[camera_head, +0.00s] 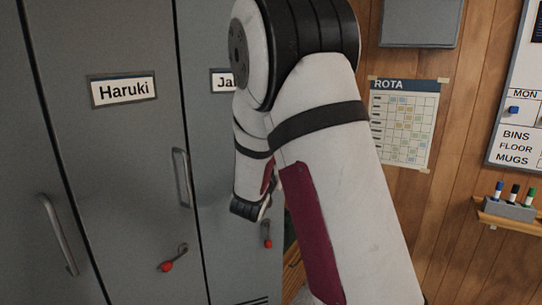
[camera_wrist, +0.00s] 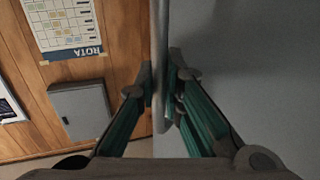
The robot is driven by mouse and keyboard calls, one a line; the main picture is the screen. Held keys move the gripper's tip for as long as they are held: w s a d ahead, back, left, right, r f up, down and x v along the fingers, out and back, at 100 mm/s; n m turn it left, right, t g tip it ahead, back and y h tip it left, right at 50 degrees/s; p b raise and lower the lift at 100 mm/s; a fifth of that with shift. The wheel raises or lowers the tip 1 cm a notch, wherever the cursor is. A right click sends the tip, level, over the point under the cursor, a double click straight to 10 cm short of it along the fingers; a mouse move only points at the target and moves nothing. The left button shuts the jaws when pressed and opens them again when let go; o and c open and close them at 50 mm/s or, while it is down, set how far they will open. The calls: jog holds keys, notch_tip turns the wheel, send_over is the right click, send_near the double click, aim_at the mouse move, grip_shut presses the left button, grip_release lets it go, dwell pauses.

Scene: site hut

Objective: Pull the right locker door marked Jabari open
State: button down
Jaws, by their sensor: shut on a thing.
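The right locker door (camera_head: 222,150) is grey, with a nameplate (camera_head: 223,81) reading "Ja" before my arm covers the rest. It also fills the right of the wrist view (camera_wrist: 255,65). Its handle (camera_wrist: 161,45) is a slim grey bar running down the middle of the wrist view. My gripper (camera_wrist: 161,88) has its green-sided fingers on either side of the bar, shut on it near the bar's end. In the head view my arm hides the handle and the fingers. I cannot tell whether the door stands ajar.
The Haruki locker door (camera_head: 125,180) is at left with its own handle (camera_head: 181,178) and a red-tagged key (camera_head: 174,260). Another red-tagged key (camera_head: 267,236) hangs on the right door. A rota sheet (camera_head: 405,120), grey box (camera_head: 420,25) and pen shelf (camera_head: 510,212) are on the wooden wall.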

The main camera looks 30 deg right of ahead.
jog(key=s+a+m+g+h+p, duration=0.3)
jog(key=s+a+m+g+p, duration=0.2)
jog(key=s+a, duration=0.7)
jog(key=shift+s+a+g+h+p, duration=0.35)
jog(key=shift+a+g+p, duration=0.3)
jog(key=shift+a+g, duration=0.75)
jog(key=shift+a+t, duration=0.25)
jog(key=shift+t, duration=0.05)
jog(key=c, duration=2)
grip_release()
jog(key=shift+o, duration=0.2)
jog(key=shift+a, duration=0.1)
jog(key=v, duration=1.2)
jog(key=shift+w, duration=0.1)
